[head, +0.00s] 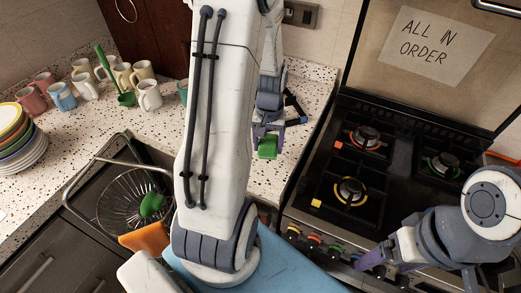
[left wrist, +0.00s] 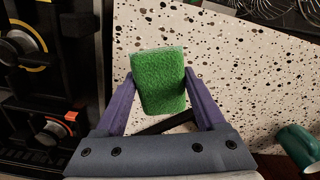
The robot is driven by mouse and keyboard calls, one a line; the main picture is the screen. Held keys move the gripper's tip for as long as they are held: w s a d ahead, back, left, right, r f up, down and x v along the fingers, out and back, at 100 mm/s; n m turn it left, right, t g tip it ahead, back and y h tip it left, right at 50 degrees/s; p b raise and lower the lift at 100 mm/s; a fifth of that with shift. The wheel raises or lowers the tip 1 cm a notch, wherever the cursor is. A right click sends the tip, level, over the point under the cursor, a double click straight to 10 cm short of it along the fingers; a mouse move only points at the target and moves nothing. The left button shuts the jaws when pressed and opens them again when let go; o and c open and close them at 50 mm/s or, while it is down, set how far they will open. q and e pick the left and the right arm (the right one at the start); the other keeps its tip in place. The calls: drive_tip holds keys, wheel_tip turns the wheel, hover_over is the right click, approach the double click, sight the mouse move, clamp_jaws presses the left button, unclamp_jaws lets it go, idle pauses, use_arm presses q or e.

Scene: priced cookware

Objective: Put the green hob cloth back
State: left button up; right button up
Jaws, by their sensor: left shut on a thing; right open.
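The green hob cloth (head: 267,148) is a thick, rough-textured green block. My left gripper (head: 266,136) is shut on it, above the speckled counter just left of the hob. In the left wrist view the cloth (left wrist: 159,82) sits between the two purple fingers of my left gripper (left wrist: 158,76). I cannot tell whether it touches the counter. The black hob (head: 350,165) has burners with coloured rings, with a red and a yellow square at its left side. My right gripper (head: 390,262) is open and empty in front of the hob's front edge.
Several mugs (head: 149,95) and stacked plates (head: 22,140) stand on the left counter. A wire basket (head: 120,205) with a green item sits in the sink, an orange cloth (head: 148,240) at its front. A note (head: 436,45) reads "ALL IN ORDER". The counter around the left gripper is mostly clear.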

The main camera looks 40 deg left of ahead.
sight(260, 140)
use_arm(q)
drive_tip(key=a+f, duration=0.1)
drive_tip(key=a, duration=0.2)
drive_tip(key=shift+s+f, duration=0.15)
drive_tip(key=shift+f, duration=0.25)
wheel_tip(260, 140, down, 3)
drive_tip(key=shift+f+p, duration=0.1)
drive_tip(key=shift+p, duration=0.45)
drive_tip(key=shift+f, duration=0.4)
drive_tip(key=o, duration=1.6)
drive_tip(key=shift+f, duration=0.15)
drive_tip(key=shift+c, duration=0.2)
drive_tip(key=shift+r, duration=0.3)
wheel_tip(260, 140, up, 12)
drive_tip(key=shift+f+b, duration=0.1)
drive_tip(key=shift+b, duration=0.6)
